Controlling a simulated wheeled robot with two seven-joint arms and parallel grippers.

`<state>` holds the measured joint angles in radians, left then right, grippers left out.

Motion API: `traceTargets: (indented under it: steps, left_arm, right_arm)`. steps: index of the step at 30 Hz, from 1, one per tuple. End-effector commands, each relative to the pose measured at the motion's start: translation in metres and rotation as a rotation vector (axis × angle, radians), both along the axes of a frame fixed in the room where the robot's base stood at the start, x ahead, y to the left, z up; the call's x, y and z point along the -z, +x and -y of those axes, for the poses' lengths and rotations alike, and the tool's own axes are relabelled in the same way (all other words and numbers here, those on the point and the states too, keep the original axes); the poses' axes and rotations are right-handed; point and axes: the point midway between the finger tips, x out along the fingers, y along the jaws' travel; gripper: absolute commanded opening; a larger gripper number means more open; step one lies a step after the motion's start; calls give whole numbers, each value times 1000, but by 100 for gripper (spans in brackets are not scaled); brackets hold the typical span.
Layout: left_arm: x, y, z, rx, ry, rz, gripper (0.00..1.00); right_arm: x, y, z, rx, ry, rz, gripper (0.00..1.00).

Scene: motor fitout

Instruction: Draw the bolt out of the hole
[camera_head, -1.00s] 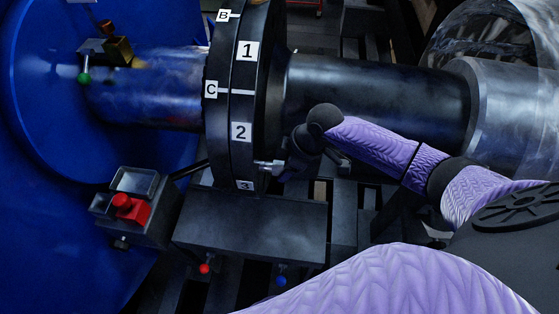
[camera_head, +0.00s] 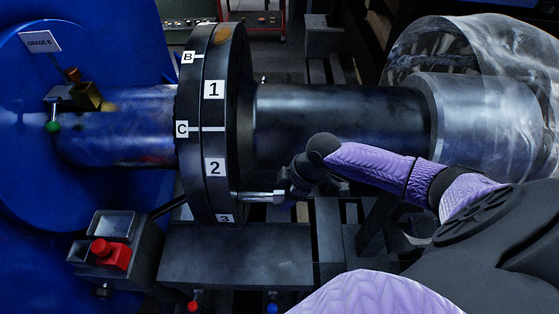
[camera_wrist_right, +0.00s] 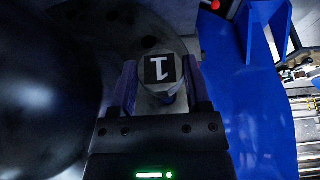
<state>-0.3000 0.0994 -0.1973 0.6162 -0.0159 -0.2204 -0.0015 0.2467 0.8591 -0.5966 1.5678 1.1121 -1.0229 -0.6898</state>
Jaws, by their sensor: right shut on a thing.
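The silver bolt (camera_head: 260,197) lies level at the lower right side of the black flange (camera_head: 215,130), near label 3. My right gripper (camera_head: 281,195) is shut on the bolt's right end. A length of shank shows between flange and gripper. The hole is hidden, and I cannot tell whether the bolt's tip is still inside it. My left gripper is not in view.
A dark shaft (camera_head: 340,118) runs right from the flange, above my right arm, to a grey cylinder (camera_head: 485,112) under clear wrap. A dark block (camera_head: 235,255) stands below the flange.

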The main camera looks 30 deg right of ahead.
Motion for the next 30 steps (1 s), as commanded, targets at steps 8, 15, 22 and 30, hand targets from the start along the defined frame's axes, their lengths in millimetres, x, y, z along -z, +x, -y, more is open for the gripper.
traceTargets:
  steps: [8,15,22,30]
  left_arm:
    - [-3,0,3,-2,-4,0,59]
    - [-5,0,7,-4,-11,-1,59]
    - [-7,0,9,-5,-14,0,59]
    - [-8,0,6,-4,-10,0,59]
  right_arm:
    - [0,-8,12,0,0,-1,0]
    - [-1,-15,22,0,0,0,0]
    - [-1,-21,32,0,0,0,0]
    - [-1,-29,43,-1,-1,1,0]
